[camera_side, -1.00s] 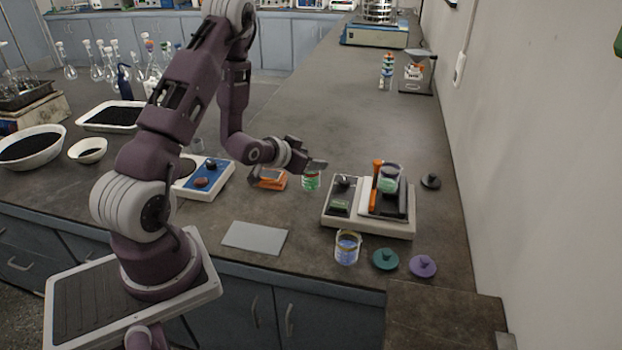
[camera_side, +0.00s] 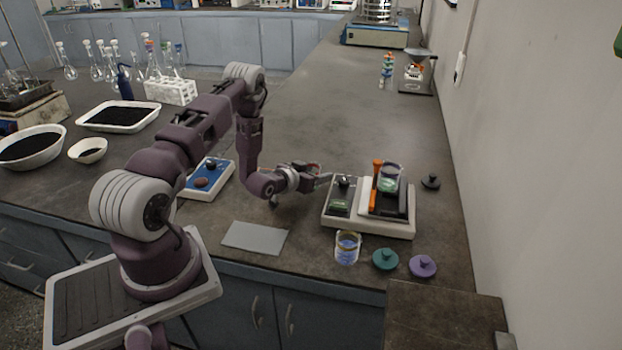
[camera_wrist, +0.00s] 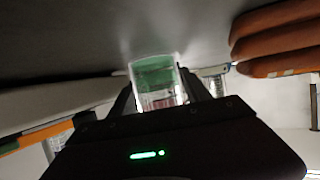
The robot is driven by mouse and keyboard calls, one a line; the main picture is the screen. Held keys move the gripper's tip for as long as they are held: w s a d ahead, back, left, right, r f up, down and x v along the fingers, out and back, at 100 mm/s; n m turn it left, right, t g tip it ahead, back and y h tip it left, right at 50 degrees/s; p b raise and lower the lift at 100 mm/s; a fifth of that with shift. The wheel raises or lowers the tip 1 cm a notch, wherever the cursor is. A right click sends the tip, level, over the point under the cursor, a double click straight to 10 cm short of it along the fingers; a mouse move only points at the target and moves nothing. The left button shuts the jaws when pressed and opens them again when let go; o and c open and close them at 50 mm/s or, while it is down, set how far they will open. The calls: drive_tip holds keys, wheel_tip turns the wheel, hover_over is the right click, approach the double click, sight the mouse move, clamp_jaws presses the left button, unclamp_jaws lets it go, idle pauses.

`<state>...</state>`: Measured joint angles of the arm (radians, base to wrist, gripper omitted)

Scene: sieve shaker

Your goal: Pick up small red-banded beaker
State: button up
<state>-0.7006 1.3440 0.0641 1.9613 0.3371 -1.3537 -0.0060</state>
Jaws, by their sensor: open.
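The small red-banded beaker (camera_side: 313,168) is mostly hidden behind my gripper in the side view; only its upper part with a reddish rim shows. In the wrist view a clear beaker with green contents and a reddish band (camera_wrist: 157,82) stands between the two dark fingers. My gripper (camera_side: 322,181) is low over the bench, roughly level, with its fingers pointing right. My gripper's fingers also show in the wrist view (camera_wrist: 160,95), apart, one on either side of the beaker. I cannot tell whether either finger touches the glass.
A blue-liquid beaker (camera_side: 347,248), a teal lid (camera_side: 385,259) and a purple lid (camera_side: 423,266) lie in front. A grey mat (camera_side: 254,238) is front left.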

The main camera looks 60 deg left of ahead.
clamp_jaws()
drive_tip(key=shift+w, duration=0.1)
wheel_tip(320, 180, up, 10)
idle(1.0)
